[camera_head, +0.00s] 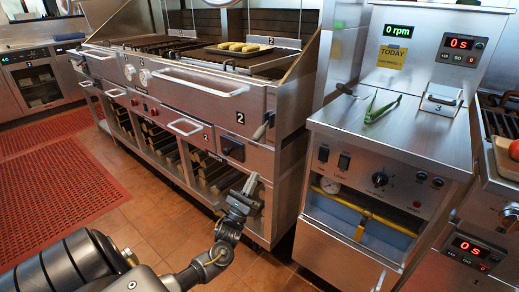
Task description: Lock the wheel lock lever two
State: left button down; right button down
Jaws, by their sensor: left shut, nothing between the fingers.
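The char grill (200,95) stands at the centre-left, with a panel marked 2 on its right front. I cannot make out wheel lock lever two; the grill's lower right part is partly behind my left arm. My left gripper (249,184) is shut and empty. It is in front of the lower shelf opening at the grill's right end; I cannot tell whether it touches the frame. My right gripper is not in view.
A steel fryer unit (395,130) with green tongs (382,109) on top stands close on the right. A tray (238,50) with yellow food lies on the grill top. A red mat (55,190) covers the left floor; open tiles (150,215) lie between.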

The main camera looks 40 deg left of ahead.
aim_at(261, 131)
pick_arm(q)
jog(key=shift+w, duration=0.1)
